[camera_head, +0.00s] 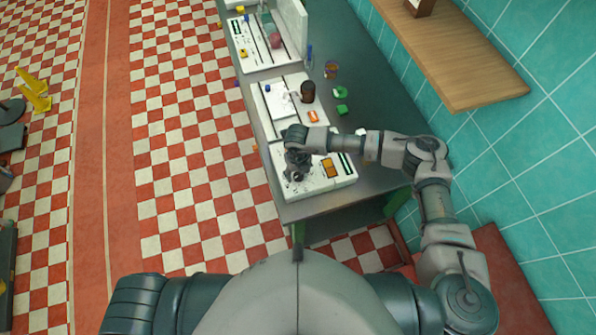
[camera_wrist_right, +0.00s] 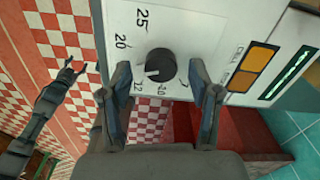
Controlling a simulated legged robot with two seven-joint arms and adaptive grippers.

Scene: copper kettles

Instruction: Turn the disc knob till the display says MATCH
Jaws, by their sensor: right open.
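A white panel (camera_head: 318,186) lies at the near end of the grey bench. Its black disc knob (camera_wrist_right: 160,64) carries a white pointer mark, which points left, toward a lower number on the scale around it. My right gripper (camera_wrist_right: 162,76) is open, with one finger on each side of the knob and apart from it as far as I can see. In the head view the right gripper (camera_head: 297,168) covers the knob. Two orange windows (camera_wrist_right: 261,55) and a dark strip with a green bar (camera_wrist_right: 290,73) sit right of the knob. I cannot read MATCH. My left gripper (camera_wrist_right: 74,70) shows small, fingers parted.
More white panels (camera_head: 262,50) stand farther along the bench. A brown cup (camera_head: 308,92), green blocks (camera_head: 341,101) and an orange block (camera_head: 313,116) lie behind my right forearm. A wooden shelf (camera_head: 465,70) juts from the teal wall at right.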

